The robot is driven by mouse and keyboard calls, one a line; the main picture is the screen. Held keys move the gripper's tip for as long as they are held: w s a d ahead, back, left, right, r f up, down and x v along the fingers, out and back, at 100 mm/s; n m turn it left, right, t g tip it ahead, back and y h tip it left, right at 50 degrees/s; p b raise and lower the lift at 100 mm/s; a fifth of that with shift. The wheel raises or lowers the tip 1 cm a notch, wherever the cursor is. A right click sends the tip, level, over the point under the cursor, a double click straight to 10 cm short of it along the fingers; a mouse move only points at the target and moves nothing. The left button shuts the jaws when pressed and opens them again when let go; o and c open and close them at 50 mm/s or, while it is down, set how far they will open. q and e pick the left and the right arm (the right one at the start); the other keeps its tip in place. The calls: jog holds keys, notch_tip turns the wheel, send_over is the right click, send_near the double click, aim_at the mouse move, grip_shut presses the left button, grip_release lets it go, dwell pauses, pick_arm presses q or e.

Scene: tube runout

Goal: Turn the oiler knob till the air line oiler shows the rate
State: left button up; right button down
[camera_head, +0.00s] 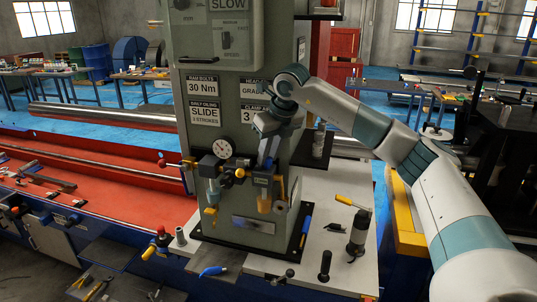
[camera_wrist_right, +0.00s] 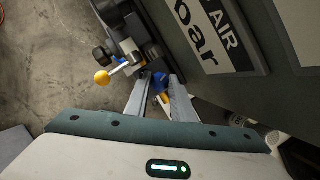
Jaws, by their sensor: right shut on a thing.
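My right gripper (camera_head: 267,164) reaches down in front of the grey-green machine column, onto the top of the air line oiler with its amber bowl (camera_head: 264,206). In the right wrist view, its two fingers (camera_wrist_right: 162,77) stand either side of the blue oiler knob (camera_wrist_right: 159,84) and are shut on it. The knob is mostly hidden by the fingers in the head view. Left of the oiler are a round white gauge (camera_head: 222,148) and a unit with a pale bowl (camera_head: 213,191). The oiler's rate reading is too small to make out. My left gripper is out of view.
A yellow ball-ended lever (camera_wrist_right: 101,77) is close to the fingers. The pale bench top (camera_head: 330,240) holds a black bottle-shaped tool (camera_head: 357,233) and several hand tools. A red machine bed (camera_head: 110,190) runs left.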

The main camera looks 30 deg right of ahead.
jog(key=shift+a+f+m+h+b, duration=0.15)
jog(key=shift+m+h+b, duration=0.25)
jog(key=shift+m+b, duration=0.55)
jog(key=shift+w+m+h+b, duration=0.1)
jog(key=shift+m+h+b, duration=0.2)
jog(key=shift+m+b, duration=0.4)
jog(key=shift+r+m, duration=0.2)
jog(key=shift+m, duration=0.35)
jog(key=c, duration=1.8)
grip_release()
jog(key=shift+r, duration=0.1)
